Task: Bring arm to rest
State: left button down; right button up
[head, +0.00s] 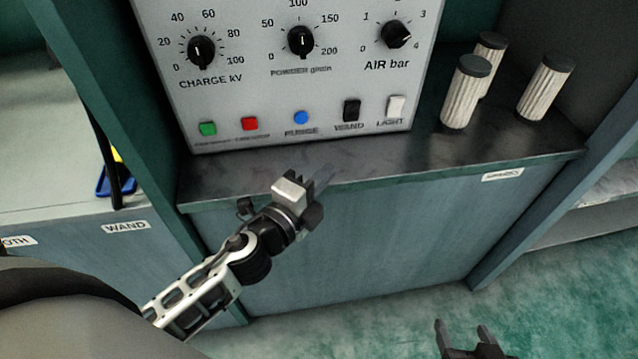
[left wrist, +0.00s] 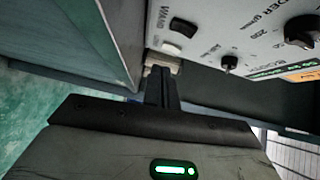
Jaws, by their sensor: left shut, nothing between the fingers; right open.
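My left arm comes in from the lower left in the head view. Its gripper (head: 322,180) is shut and empty, in front of the control panel (head: 300,90) and over the front edge of the dark shelf. In the left wrist view the shut fingers (left wrist: 161,88) point towards the panel's lower part, near the black WAND rocker switch and a pale switch. I cannot tell whether they touch anything. My right gripper (head: 464,335) shows at the bottom edge of the head view, open and empty, above the green floor.
Several ribbed cylinders with dark caps (head: 545,87) stand on the dark shelf (head: 450,165), right of the panel. The panel has knobs and coloured buttons. At left, a shelf labelled WAND (head: 127,227) holds a blue and yellow item (head: 118,180). The floor (head: 560,300) at lower right looks clear.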

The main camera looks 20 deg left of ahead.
pick_arm(q)
jog(key=shift+s+a, duration=0.15)
jog(key=shift+s, duration=0.4)
jog(key=s+d+f+n+g, duration=0.2)
jog(key=s+f+n+g, duration=0.4)
jog(key=s+f+n, duration=0.5)
jog(key=s+n, duration=0.1)
jog(key=n, duration=0.5)
jog(key=shift+d+f, duration=0.2)
jog(key=shift+d, duration=0.1)
